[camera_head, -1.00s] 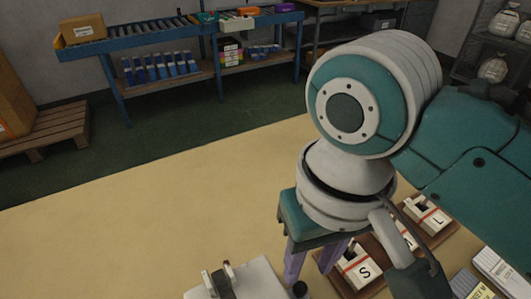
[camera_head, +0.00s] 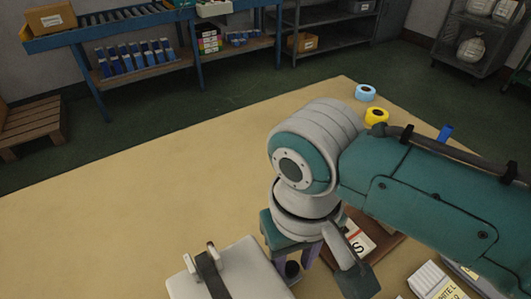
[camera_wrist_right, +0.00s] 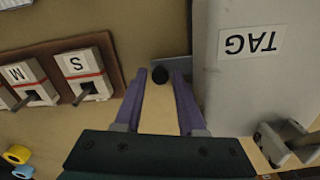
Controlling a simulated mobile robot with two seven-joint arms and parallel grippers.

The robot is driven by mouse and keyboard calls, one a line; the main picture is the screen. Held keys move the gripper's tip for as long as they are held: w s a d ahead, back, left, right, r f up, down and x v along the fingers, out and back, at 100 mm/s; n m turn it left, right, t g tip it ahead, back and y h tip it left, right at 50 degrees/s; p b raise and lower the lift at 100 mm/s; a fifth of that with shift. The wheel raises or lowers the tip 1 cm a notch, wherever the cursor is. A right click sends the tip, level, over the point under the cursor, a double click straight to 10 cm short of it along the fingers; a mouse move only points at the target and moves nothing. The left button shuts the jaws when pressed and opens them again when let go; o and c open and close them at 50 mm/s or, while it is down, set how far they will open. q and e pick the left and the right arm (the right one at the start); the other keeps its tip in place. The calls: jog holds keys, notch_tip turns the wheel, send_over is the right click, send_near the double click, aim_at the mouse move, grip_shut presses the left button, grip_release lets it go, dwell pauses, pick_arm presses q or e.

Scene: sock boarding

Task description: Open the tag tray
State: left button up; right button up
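The tag tray (camera_head: 240,260) is a pale grey box at the bottom of the head view. It shows in the right wrist view with a "TAG" label (camera_wrist_right: 251,43) on top. A round black knob (camera_head: 292,269) is beside its edge; the wrist view also shows the knob (camera_wrist_right: 160,75). My right gripper (camera_wrist_right: 159,85) points down with its purple fingers apart, one on each side of the knob near the fingertips. Gaps show between knob and fingers, so it is open and empty. In the head view my right wrist partly hides the fingers. My left gripper is not in view.
Size-marked boxes, S (camera_wrist_right: 86,72) and M (camera_wrist_right: 26,80), stand on a brown board beside the gripper. Blue tape (camera_head: 366,92) and yellow tape (camera_head: 376,116) lie at the table's far edge. The table's left is clear.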

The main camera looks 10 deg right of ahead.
grip_shut()
dwell(1.4)
